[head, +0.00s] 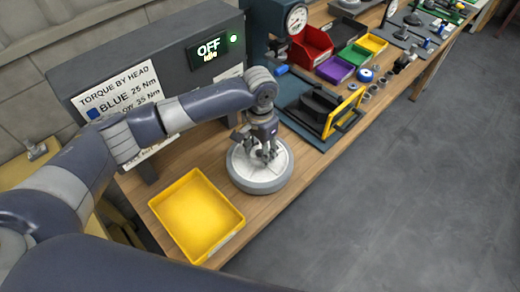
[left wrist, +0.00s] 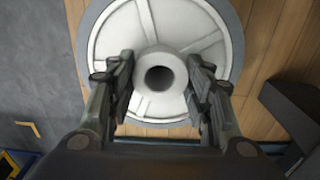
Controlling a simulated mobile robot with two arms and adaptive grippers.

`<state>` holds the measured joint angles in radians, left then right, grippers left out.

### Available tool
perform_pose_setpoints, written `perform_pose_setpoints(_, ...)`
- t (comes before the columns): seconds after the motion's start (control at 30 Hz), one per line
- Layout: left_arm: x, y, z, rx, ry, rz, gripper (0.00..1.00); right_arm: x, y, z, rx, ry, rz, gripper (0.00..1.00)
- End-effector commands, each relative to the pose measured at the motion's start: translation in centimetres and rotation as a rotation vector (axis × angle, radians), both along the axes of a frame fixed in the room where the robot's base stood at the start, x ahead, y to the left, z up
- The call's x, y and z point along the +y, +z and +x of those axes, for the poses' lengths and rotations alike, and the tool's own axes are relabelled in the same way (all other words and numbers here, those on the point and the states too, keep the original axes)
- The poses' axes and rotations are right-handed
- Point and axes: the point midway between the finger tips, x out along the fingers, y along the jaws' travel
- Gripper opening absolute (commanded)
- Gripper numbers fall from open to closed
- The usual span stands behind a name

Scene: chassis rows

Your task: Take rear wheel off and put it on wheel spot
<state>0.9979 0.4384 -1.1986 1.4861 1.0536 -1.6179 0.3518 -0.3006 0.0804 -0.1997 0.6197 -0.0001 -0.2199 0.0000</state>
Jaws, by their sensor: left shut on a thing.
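A round white spoked wheel (head: 262,178) with a grey rim lies face up at the front of the wooden bench. In the left wrist view its white face (left wrist: 108,38) and raised hub with a dark hole show close up. My left gripper (head: 264,154) comes down over the wheel's middle, with one finger (left wrist: 160,82) on each side of the hub, shut on it. I cannot tell whether the wheel rests on the bench or is just above it. A separate wheel spot cannot be made out. My right gripper is not in view.
A yellow tray (head: 163,205) stands left of the wheel. A dark mat (head: 284,96) with a black and yellow part (head: 340,112) lies to its right. Red (head: 316,42), purple and green bins stand further along. A grey console (head: 150,62) rises behind.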

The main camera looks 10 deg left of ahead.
Motion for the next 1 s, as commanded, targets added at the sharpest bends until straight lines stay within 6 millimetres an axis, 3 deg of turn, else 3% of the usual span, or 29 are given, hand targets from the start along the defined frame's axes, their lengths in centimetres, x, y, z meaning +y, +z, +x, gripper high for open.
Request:
perform_pose_setpoints(0.67,-0.1,-0.8,0.1,-0.003,-0.001,-0.002,0.08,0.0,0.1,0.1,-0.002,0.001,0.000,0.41)
perform_pose_setpoints(0.7,-0.1,-0.8,0.1,-0.004,-0.001,-0.003,0.55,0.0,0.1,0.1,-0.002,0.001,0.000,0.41)
perform_pose_setpoints(0.77,-0.1,-0.8,0.1,-0.003,-0.001,-0.002,0.69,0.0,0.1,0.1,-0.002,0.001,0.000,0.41)
perform_pose_setpoints(1.0,0.0,-0.9,0.0,-0.002,-0.001,-0.001,0.70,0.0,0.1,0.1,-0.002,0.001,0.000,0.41)
